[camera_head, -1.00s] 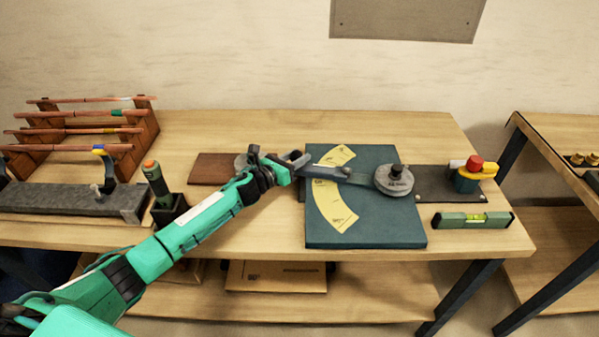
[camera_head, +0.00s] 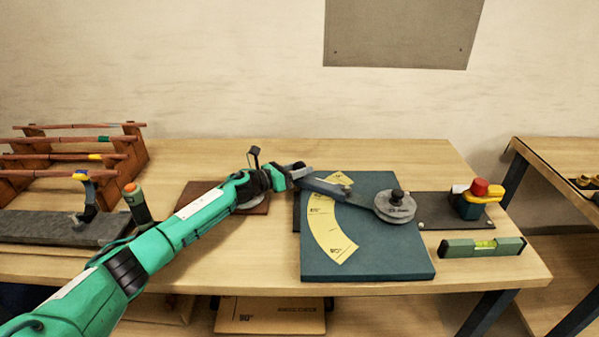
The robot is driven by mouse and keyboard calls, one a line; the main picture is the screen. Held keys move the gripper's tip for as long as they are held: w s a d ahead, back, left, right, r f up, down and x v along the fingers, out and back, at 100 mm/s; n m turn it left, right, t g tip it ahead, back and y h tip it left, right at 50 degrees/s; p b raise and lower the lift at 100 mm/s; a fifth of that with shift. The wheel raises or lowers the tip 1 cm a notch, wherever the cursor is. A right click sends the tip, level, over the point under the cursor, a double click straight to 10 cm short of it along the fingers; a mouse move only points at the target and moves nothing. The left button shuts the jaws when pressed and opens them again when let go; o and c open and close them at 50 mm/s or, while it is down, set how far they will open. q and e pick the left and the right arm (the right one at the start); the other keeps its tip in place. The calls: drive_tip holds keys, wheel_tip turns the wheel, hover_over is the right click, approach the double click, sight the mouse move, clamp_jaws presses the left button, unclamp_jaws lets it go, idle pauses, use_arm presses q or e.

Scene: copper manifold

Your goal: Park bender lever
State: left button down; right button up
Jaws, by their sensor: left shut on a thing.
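The bender is a dark teal plate (camera_head: 385,262) on the bench with a yellow angle scale (camera_head: 325,230) and a grey round former (camera_head: 395,208) at its right. The bender lever (camera_head: 345,192) is a grey bar running left from the former across the plate's upper part. My left gripper (camera_head: 303,177) is shut on the lever's left end, near the plate's upper left corner. The arm and gripper partly hide the grip. My right gripper is not in view.
A green spirit level (camera_head: 482,247) lies right of the plate. A red and yellow tool (camera_head: 475,197) stands behind it. A brown board (camera_head: 256,208) lies under my left arm. A rack with copper pipes (camera_head: 75,155) and a grey vise-like block (camera_head: 60,227) stand at the left.

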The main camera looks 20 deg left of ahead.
sight(300, 162)
use_arm(q)
drive_tip(key=c, duration=0.9)
unclamp_jaws()
drive_tip(key=shift+c, duration=0.2)
drive_tip(key=shift+r, duration=0.15)
wheel_tip(300, 162, up, 4)
drive_tip(key=p, duration=0.2)
drive_tip(key=shift+f+p, duration=0.2)
drive_tip(key=shift+p, duration=0.2)
wheel_tip(300, 162, up, 16)
drive_tip(key=p, duration=1)
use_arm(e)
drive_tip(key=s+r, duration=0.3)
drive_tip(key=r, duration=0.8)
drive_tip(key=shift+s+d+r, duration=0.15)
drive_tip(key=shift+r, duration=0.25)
